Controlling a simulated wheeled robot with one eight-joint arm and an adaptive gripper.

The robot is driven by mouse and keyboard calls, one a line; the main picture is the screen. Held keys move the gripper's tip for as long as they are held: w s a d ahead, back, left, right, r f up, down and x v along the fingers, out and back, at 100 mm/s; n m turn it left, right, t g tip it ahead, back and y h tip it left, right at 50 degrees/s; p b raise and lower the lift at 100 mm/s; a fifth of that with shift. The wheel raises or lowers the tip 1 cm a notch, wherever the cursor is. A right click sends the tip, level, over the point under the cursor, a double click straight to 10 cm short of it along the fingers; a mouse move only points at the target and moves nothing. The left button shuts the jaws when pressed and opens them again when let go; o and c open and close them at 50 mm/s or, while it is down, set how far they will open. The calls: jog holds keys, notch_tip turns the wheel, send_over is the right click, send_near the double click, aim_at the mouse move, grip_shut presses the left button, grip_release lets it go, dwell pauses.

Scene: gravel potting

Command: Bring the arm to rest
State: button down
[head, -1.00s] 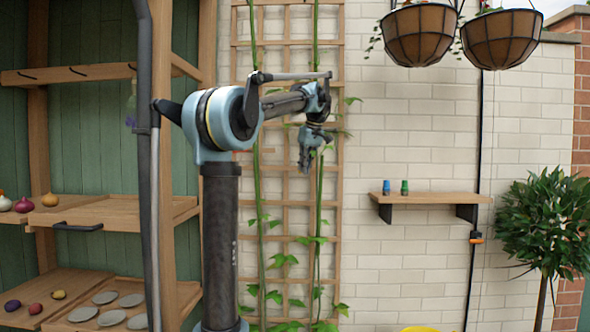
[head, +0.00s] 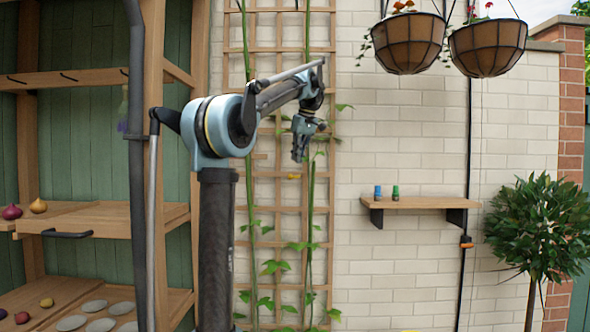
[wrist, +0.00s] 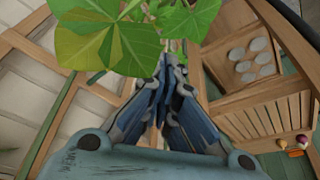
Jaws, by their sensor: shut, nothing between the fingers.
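My gripper (head: 300,150) hangs at the end of my bent arm, in front of the wooden trellis (head: 273,191) with climbing vines. Its fingers point down. In the wrist view my gripper (wrist: 165,100) shows its blue fingers close together, shut, with nothing between them. Green leaves (wrist: 105,35) show near the fingertips in the wrist view; whether they touch the fingers I cannot tell.
Wooden shelving (head: 155,190) stands at the left, holding onions (head: 38,206) and grey discs (head: 100,325). A wall shelf (head: 420,202) with two small coloured items is at the right. Bare wall lies between the trellis and wall shelf.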

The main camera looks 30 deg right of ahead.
jog(key=s+a+f, duration=0.1)
jog(key=a+f, duration=0.5)
jog(key=a, duration=0.4)
jog(key=s+a+f+g, duration=0.1)
jog(key=a+f, duration=0.5)
jog(key=a, duration=0.4)
jog(key=a+f, duration=0.6)
jog(key=a, duration=0.3)
jog(key=s+a+f, duration=0.5)
jog(key=s+f, duration=0.1)
jog(key=f, duration=0.4)
jog(key=s+a+f, duration=0.5)
jog(key=s+f, duration=0.1)
jog(key=f, duration=0.5)
jog(key=s+a+f, duration=0.5)
jog(key=s+f, duration=0.1)
jog(key=f, duration=0.4)
jog(key=shift+s+a+f+g, duration=0.15)
jog(key=shift+a+f+g, duration=0.15)
jog(key=shift+a+f, duration=0.1)
jog(key=shift+w+f, duration=0.15)
jog(key=shift+w, duration=0.25)
